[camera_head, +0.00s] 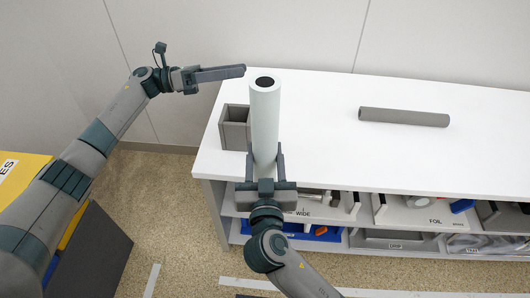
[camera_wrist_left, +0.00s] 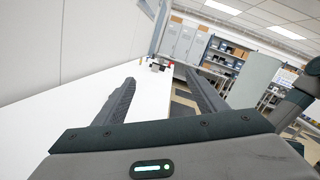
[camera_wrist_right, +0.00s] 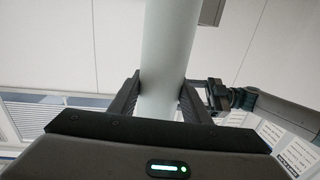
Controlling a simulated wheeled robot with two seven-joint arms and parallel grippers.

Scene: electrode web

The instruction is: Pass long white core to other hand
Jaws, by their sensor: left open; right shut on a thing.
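The long white core (camera_head: 265,125) is a pale tube with a dark hole in its top end, held upright in the head view. My right gripper (camera_head: 265,160) is shut on its lower part. In the right wrist view the core (camera_wrist_right: 168,45) rises between the two fingers (camera_wrist_right: 160,95). My left gripper (camera_head: 243,71) is open and empty, just left of the core's top end and apart from it. In the left wrist view the open left fingers (camera_wrist_left: 165,90) have nothing between them, and the core (camera_wrist_left: 253,82) stands to their right.
A white table (camera_head: 330,150) has a grey tube (camera_head: 404,117) lying on it and a grey open box (camera_head: 234,127) at its left end. Shelves with bins (camera_head: 400,239) are below. A yellow-topped unit (camera_head: 22,172) stands at the left. The table's middle is clear.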

